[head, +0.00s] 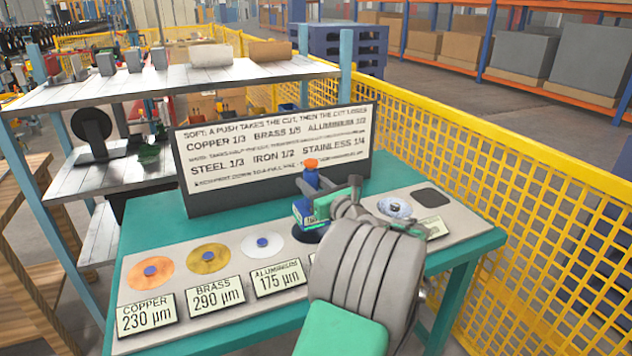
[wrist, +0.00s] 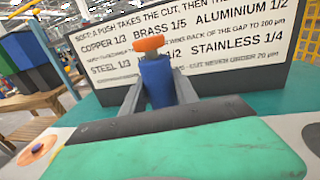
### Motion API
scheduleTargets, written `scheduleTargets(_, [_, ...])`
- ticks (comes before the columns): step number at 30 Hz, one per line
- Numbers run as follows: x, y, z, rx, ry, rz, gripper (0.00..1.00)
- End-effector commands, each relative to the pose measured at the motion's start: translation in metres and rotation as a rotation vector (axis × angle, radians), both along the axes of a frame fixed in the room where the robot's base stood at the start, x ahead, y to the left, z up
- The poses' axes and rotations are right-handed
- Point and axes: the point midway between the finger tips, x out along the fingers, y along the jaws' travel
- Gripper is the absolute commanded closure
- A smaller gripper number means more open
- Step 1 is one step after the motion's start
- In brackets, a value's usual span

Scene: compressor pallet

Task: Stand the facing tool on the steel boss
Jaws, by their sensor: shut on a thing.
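The facing tool (head: 306,207) has a blue body and an orange cap. My gripper (head: 322,207) is shut on it and holds it roughly upright over a dark disc (head: 308,236) in the head view. I cannot tell whether the tool touches that disc. In the wrist view the tool (wrist: 156,85) stands between the two grey fingers; its lower end is hidden by my gripper. Copper (head: 137,273), brass (head: 190,260) and aluminium (head: 248,244) discs lie to the left. A silvery disc (head: 394,208) lies to the right. My arm hides some labels, so I cannot identify the steel boss for sure.
The discs lie on a grey strip on a teal table (head: 150,237). A notice board (head: 270,180) stands close behind the tool. A dark square pad (head: 432,197) is at the strip's right end. A yellow mesh fence (head: 520,180) runs behind and right; metal shelves (head: 150,82) stand left.

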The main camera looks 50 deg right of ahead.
Motion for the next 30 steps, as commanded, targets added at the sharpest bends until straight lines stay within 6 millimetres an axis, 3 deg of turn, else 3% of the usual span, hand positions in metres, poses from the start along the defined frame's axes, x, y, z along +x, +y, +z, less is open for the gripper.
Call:
scheduleTargets(6, [0.004, -0.001, -0.030, -0.004, -0.004, 0.001, 1.00])
scheduleTargets(17, [0.004, -0.001, -0.033, -0.004, -0.005, 0.002, 1.00])
scheduleTargets(18, [0.003, 0.000, -0.038, 0.004, 0.001, 0.002, 0.64])
scheduleTargets(26, [0.003, 0.000, -0.038, 0.003, 0.001, 0.002, 0.43])
scheduleTargets(30, [0.003, 0.000, -0.038, 0.003, 0.001, 0.002, 0.43])
